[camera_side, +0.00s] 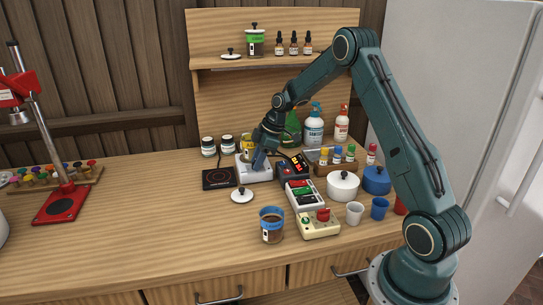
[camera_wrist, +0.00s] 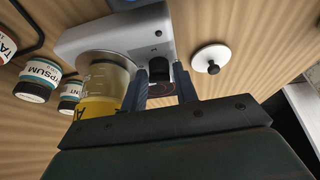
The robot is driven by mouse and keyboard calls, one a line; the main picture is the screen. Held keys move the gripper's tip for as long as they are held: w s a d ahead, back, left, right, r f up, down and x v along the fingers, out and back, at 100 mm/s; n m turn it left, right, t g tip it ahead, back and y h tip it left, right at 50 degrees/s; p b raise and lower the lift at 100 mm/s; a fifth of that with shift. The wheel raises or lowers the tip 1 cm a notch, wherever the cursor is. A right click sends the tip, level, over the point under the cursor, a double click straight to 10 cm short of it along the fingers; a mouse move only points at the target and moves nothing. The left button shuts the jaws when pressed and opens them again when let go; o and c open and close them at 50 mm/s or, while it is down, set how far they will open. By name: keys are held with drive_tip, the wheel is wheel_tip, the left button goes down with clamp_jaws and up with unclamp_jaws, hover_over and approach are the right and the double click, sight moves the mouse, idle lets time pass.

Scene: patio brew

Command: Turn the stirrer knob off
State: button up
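The stirrer (camera_side: 255,175) is a pale box on the bench, beside a black hotplate. In the wrist view the stirrer (camera_wrist: 120,38) fills the upper middle, with its dark knob (camera_wrist: 159,72) on the near face. A glass jar of yellow liquid (camera_wrist: 103,88) stands on its round plate; it also shows in the side view (camera_side: 246,143). My gripper (camera_wrist: 162,80) points at the knob, with one finger on each side of it. The fingers look apart, with small gaps beside the knob. In the side view my gripper (camera_side: 260,160) hides the knob.
A black hotplate (camera_side: 219,178) lies left of the stirrer, and a white lid (camera_side: 242,196) in front. A black device with lit displays (camera_side: 293,167) stands close on the right. Labelled jars (camera_wrist: 35,82) stand near the stirrer.

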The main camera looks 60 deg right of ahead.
drive_tip(key=shift+o, duration=1.1)
drive_tip(key=v, duration=1.4)
drive_tip(key=shift+o, duration=0.2)
drive_tip(key=shift+w+f, duration=0.1)
drive_tip(key=w+a+m+g, duration=0.1)
drive_tip(key=m, duration=0.5)
drive_tip(key=w+a+m+g+h, duration=0.1)
drive_tip(key=w+m, duration=0.1)
drive_tip(key=m, duration=0.4)
drive_tip(key=w+a+r+m+g+h, duration=0.1)
drive_tip(key=m, duration=0.4)
drive_tip(key=shift+w+m, duration=0.15)
drive_tip(key=shift+m, duration=0.25)
drive_tip(key=shift+f, duration=0.15)
drive_tip(key=shift+w+a+f, duration=0.1)
drive_tip(key=shift+a+f, duration=0.05)
drive_tip(key=shift+f, duration=3.25)
drive_tip(key=shift+w+a+f, duration=0.15)
drive_tip(key=shift+f, duration=3.25)
